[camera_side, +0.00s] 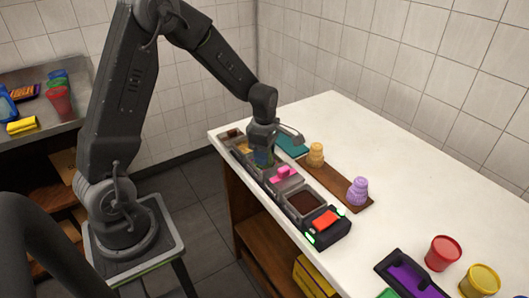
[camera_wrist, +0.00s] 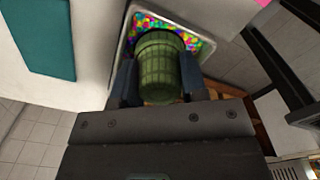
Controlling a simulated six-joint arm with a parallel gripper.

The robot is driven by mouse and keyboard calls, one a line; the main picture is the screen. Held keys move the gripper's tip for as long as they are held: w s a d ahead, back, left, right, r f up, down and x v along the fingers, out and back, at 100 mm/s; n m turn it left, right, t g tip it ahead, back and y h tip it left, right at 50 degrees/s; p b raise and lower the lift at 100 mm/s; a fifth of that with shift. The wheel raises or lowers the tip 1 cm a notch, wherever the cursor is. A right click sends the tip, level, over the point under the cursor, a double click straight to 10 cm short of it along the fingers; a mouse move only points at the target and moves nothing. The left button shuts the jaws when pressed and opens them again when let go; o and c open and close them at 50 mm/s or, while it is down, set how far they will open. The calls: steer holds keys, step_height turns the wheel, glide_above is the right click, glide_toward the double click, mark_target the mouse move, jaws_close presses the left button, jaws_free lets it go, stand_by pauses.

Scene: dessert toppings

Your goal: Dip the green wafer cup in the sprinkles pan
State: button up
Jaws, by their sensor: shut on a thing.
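The green wafer cup (camera_wrist: 160,66) is held between the two dark fingers of my gripper (camera_wrist: 158,80) in the wrist view. The sprinkles pan (camera_wrist: 127,20) lies beyond it, a light-rimmed pan of multicoloured sprinkles (camera_wrist: 152,20). The cup's far end overlaps the sprinkles in this view; I cannot tell whether it touches them. In the side view my gripper (camera_side: 262,155) points down over the row of pans at the counter's edge. It hides most of the cup and the sprinkles there.
A pink item (camera_side: 283,174) and a brown-filled pan (camera_side: 305,202) sit along the row. A black device with a red top (camera_side: 326,220) ends it. An orange figure (camera_side: 316,154) and a purple figure (camera_side: 358,190) stand on a wooden board. A teal mat (camera_side: 294,144) lies behind.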

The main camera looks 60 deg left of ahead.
steer(key=shift+r, duration=0.15)
steer(key=shift+r, duration=1.8)
steer(key=shift+r, duration=0.15)
steer(key=shift+r, duration=2.15)
